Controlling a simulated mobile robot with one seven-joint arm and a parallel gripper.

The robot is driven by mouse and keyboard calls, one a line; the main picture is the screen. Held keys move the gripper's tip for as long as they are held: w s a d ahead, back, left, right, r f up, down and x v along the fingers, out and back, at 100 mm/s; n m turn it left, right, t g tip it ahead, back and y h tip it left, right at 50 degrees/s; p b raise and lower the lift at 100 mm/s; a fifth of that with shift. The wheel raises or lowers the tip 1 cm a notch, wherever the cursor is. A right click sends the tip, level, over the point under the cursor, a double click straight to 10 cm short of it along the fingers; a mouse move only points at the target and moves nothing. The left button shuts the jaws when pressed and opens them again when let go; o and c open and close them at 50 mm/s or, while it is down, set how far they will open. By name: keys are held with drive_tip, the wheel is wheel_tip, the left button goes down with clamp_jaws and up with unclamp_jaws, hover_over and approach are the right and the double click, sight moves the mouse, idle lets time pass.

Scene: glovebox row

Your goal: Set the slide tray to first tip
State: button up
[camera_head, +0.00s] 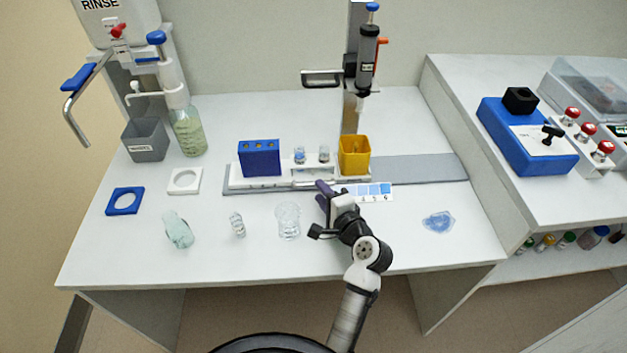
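The white slide tray (275,182) sits on a long grey rail (425,168) that runs left to right across the bench. It carries a blue block (260,158) with several holes in its top, two small clear vials (299,155) (324,153), and a yellow open box (354,155) at its right end. A scale strip with blue squares (376,191) lies along the rail's front. My gripper (323,188) has dark purple fingers at the tray's front edge, left of the strip. Whether they touch or grip the tray cannot be made out.
A pipette (367,55) hangs on an upright post (350,110) behind the yellow box. Clear glassware (288,220) (238,224) (177,229) stands along the front left. A clear bluish piece (438,222) lies at right. The rail's right part is bare.

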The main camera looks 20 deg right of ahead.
drive_tip(key=x, duration=0.5)
drive_tip(key=shift+p, duration=0.4)
drive_tip(key=shift+s, duration=0.1)
clamp_jaws()
